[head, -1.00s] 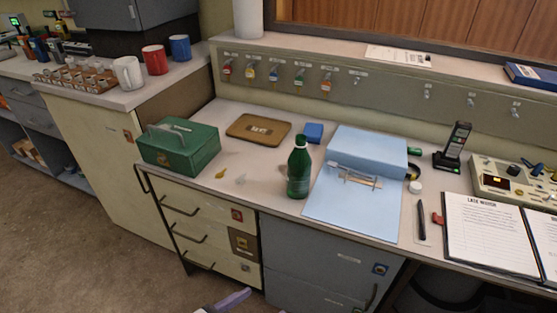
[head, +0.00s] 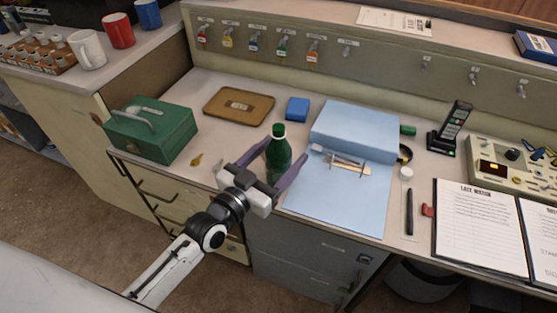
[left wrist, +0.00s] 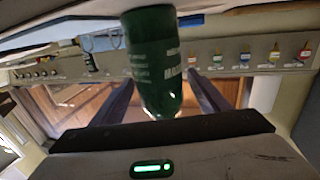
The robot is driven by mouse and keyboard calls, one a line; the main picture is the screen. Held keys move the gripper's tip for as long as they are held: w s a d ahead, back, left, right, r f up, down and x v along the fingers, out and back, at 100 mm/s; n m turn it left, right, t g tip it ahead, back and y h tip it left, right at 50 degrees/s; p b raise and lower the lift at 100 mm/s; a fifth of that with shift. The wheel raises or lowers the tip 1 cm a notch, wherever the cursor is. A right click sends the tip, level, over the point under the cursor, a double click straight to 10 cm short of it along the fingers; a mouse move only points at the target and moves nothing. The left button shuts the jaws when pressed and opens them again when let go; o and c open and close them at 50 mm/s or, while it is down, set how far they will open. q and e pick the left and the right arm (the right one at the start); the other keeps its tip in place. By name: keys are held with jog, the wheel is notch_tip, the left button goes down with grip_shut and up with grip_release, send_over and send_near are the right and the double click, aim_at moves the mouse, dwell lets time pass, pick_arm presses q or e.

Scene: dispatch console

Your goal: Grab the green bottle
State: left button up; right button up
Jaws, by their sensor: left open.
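The green bottle (head: 278,153) stands upright on the desk, with a white band below its dark green cap. My left gripper (head: 276,158) is open, with its two purple-grey fingers on either side of the bottle. In the left wrist view the bottle (left wrist: 153,60) appears upside down between the fingers, with gaps beside it, and pale print shows on its side. The bottle's lower part is partly hidden by the gripper in the head view. My right gripper is not in view.
A green metal box (head: 152,130) and a brown tray (head: 239,103) lie left of the bottle. A blue binder (head: 352,130) with a light blue sheet is close on its right. A blue block (head: 297,108) sits behind. An open logbook (head: 478,222) lies further right.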

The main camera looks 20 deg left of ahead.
pick_arm(q)
jog(key=x, duration=0.3)
jog(key=shift+w+f, duration=0.1)
jog(key=c, duration=1.2)
jog(key=shift+c, duration=0.2)
